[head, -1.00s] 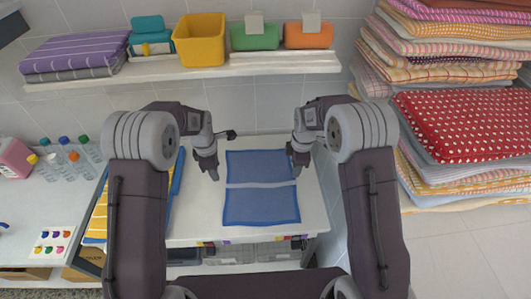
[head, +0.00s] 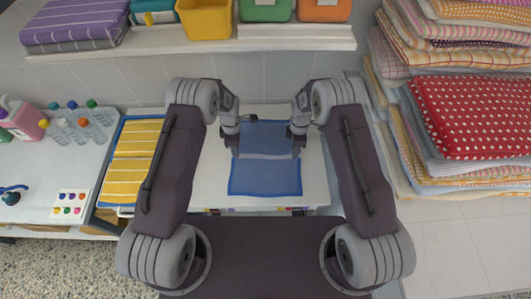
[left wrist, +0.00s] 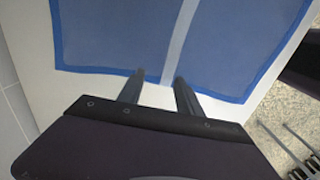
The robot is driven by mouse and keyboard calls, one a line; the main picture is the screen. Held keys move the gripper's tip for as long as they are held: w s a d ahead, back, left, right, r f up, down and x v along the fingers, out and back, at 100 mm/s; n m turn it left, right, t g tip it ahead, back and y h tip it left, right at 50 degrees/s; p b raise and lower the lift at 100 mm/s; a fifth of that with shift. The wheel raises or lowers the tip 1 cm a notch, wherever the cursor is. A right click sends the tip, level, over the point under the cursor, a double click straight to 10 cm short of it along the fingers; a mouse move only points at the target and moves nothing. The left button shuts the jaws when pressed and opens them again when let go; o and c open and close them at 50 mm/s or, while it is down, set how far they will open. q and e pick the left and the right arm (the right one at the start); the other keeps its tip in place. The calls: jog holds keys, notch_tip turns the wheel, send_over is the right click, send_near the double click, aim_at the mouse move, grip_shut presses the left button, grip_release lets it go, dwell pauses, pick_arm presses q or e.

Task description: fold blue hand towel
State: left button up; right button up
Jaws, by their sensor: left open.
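The blue hand towel (head: 265,178) lies flat on a white tabletop, with a darker blue border and a pale stripe across its middle. My left gripper (head: 236,152) is at the towel's left edge, near the stripe's end. In the left wrist view, its two fingers (left wrist: 160,77) are apart and empty, with tips at the border of the towel (left wrist: 110,40) where the stripe ends. Contact is unclear. My right gripper (head: 297,151) is at the towel's right edge near the stripe; its fingers are too small to tell whether they hold cloth.
A yellow striped towel (head: 130,165) lies in a blue-edged tray to the left. Bottles (head: 75,125) stand on the left counter. A shelf (head: 290,43) with bins runs above. Stacked towels (head: 470,115) fill the right side. The white table (head: 315,180) is clear around the blue towel.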

pick_arm(q)
jog(key=shift+s+f, duration=0.1)
jog(key=shift+f, duration=0.45)
pick_arm(e)
jog(key=shift+s+f, duration=0.1)
jog(key=shift+f, duration=0.4)
pick_arm(q)
jog(key=shift+s+a+f, duration=0.1)
jog(key=shift+s+f, duration=0.1)
pick_arm(e)
jog(key=shift+s+a+f, duration=0.1)
jog(key=shift+s+f, duration=0.1)
pick_arm(q)
jog(key=shift+w+f, duration=0.1)
pick_arm(e)
jog(key=shift+w+f, duration=0.1)
pick_arm(q)
jog(key=shift+f, duration=0.1)
pick_arm(e)
jog(key=shift+f, duration=0.15)
pick_arm(q)
jog(key=shift+f, duration=0.1)
grip_shut()
pick_arm(e)
grip_shut()
